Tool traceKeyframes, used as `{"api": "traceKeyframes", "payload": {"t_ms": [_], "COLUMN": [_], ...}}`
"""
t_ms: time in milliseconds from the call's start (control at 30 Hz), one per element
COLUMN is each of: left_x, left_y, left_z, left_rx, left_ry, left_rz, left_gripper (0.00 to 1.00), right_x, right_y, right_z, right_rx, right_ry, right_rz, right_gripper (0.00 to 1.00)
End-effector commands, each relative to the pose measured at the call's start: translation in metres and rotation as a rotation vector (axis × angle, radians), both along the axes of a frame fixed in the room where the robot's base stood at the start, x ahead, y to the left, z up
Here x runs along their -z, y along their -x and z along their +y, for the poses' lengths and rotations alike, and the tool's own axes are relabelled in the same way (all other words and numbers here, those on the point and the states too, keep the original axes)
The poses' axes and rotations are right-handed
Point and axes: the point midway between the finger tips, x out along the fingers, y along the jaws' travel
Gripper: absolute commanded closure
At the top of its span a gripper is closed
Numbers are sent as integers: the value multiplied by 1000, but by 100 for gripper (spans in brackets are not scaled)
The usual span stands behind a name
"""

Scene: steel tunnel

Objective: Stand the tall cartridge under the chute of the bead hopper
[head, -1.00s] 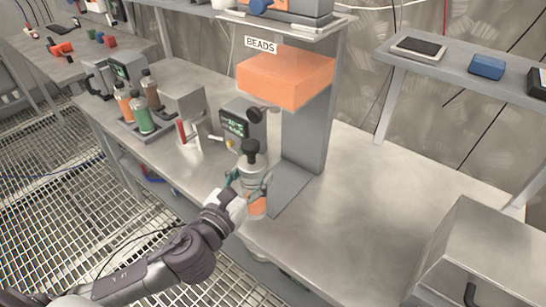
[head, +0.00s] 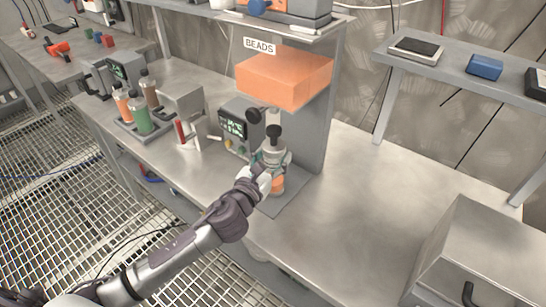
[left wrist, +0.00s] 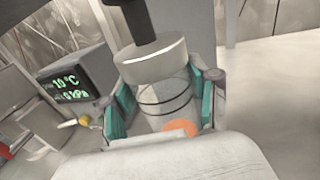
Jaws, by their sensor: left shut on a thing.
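The bead hopper is an orange block (head: 284,78) labelled BEADS on a grey stand, with a short chute (head: 273,117) and a round black knob beneath it. The tall cartridge (head: 277,184) is a clear cylinder with a grey cap, a black top and orange at the bottom. My left gripper (head: 273,163) is shut around its middle, and it looks upright over the hopper's base plate (head: 296,196), close to the chute. In the left wrist view the teal finger pads press both sides of the cartridge (left wrist: 160,98). Whether its bottom touches the plate I cannot tell. My right gripper is not in view.
A display box (head: 238,125) stands left of the hopper, beside a metal fixture with a red handle (head: 181,130). Several bottles (head: 142,115) stand in a rack further left. The bench (head: 370,210) is clear to the right, up to a metal box (head: 480,250).

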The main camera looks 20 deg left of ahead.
Motion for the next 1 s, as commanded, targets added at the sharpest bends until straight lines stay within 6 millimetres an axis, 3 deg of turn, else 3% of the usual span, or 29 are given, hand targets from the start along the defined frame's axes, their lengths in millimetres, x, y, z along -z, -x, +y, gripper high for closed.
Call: {"api": "traceKeyframes", "payload": {"t_ms": [233, 267, 400, 767, 1000], "left_x": [2, 2, 2, -3, 2], "left_y": [0, 0, 0, 0, 40], "left_z": [0, 0, 0, 0, 6], "left_rx": [0, 0, 0, 0, 2], "left_ry": [0, 1, 0, 0, -3], "left_rz": [-2, 0, 0, -1, 4], "left_gripper": [98, 35, 15, 15, 15], "right_x": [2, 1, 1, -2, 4], "right_y": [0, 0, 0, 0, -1], "right_z": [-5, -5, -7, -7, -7], "right_rx": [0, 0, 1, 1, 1], "right_ry": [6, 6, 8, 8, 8], "right_rz": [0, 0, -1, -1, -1], "right_gripper": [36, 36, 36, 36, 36]}}
